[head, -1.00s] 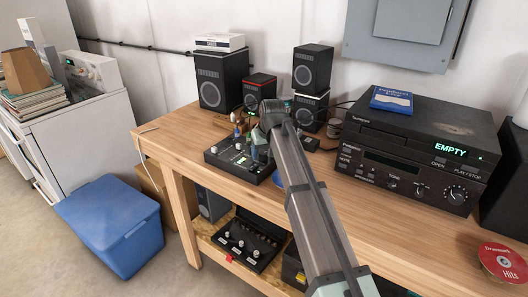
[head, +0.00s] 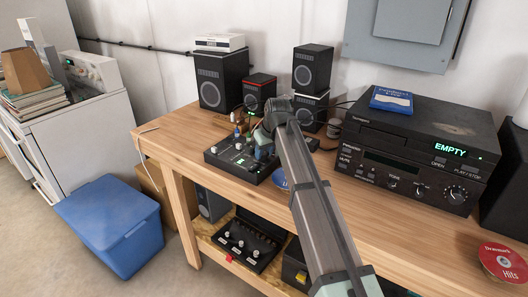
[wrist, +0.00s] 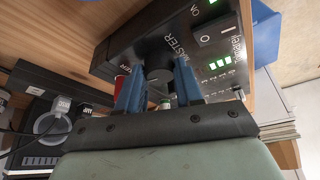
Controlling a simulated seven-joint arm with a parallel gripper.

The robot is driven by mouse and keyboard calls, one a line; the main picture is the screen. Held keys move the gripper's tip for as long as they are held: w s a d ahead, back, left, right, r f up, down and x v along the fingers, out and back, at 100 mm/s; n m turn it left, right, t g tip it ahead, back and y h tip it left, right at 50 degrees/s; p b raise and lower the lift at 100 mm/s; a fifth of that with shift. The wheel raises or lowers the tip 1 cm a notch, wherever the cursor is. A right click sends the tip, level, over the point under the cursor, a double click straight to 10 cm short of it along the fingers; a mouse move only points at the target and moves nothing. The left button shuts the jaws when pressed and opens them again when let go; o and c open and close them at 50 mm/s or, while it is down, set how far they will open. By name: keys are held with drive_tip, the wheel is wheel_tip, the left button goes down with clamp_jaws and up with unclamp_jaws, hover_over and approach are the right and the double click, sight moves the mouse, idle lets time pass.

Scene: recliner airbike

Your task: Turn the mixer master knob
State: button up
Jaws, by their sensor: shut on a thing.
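The mixer (head: 228,158) is a black box with a lit green display, on the wooden table in the head view. In the wrist view its top panel (wrist: 150,40) shows the word MASTER, green level lights and a rocker switch. The black master knob (wrist: 157,84) stands beside the MASTER label. My gripper (wrist: 158,92) has its two blue fingers on either side of this knob and is shut on it. In the head view my gripper (head: 262,142) is over the mixer's right part, and my arm hides some of that area.
Small speakers (head: 313,68) stand behind the mixer. A black stereo unit (head: 415,150) with a display reading EMPTY is to the right. A blue disc (head: 280,179) lies close to the mixer's right side. A red disc (head: 503,262) lies at the table's right. Bare table (head: 165,140) lies left of the mixer.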

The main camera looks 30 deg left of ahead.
drive_tip(key=shift+n+g, duration=0.4)
drive_tip(key=shift+n, duration=0.4)
drive_tip(key=o, duration=1)
drive_tip(key=shift+o, duration=0.2)
drive_tip(key=shift+d+r, duration=0.1)
drive_tip(key=v, duration=1.3)
drive_tip(key=shift+d+r, duration=0.15)
drive_tip(key=shift+r, duration=0.1)
drive_tip(key=shift+s+f, duration=0.1)
drive_tip(key=shift+s, duration=0.05)
